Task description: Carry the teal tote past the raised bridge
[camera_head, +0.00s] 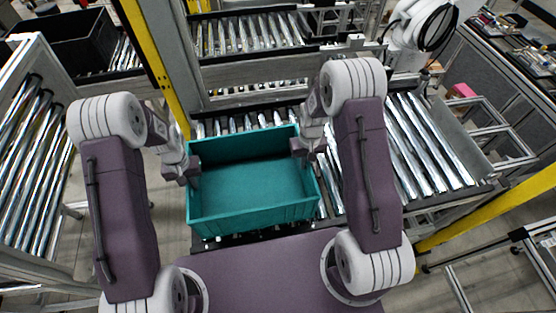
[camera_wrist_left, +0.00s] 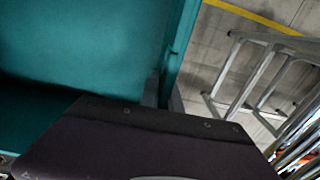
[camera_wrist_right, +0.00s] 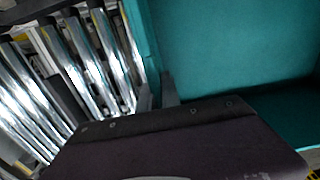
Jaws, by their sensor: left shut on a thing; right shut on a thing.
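The teal tote (camera_head: 252,205) is an open, empty box in the middle of the head view, in front of my body and over a roller conveyor. My left gripper (camera_head: 192,172) is shut on its left wall and my right gripper (camera_head: 308,150) is shut on its right wall. The left wrist view shows the tote's wall (camera_wrist_left: 90,45) beside the left gripper (camera_wrist_left: 160,98). The right wrist view shows the tote's wall (camera_wrist_right: 235,45) beside the right gripper (camera_wrist_right: 160,98). Whether the tote touches the rollers is hidden. I cannot tell which structure is the raised bridge.
Rollers (camera_head: 415,145) run to the right of the tote, and another roller conveyor (camera_head: 30,160) stands at the left. A grey frame rail (camera_head: 260,70) crosses behind the tote. Yellow posts (camera_head: 150,60) stand at the back left. A black bin (camera_head: 75,40) sits at the far left.

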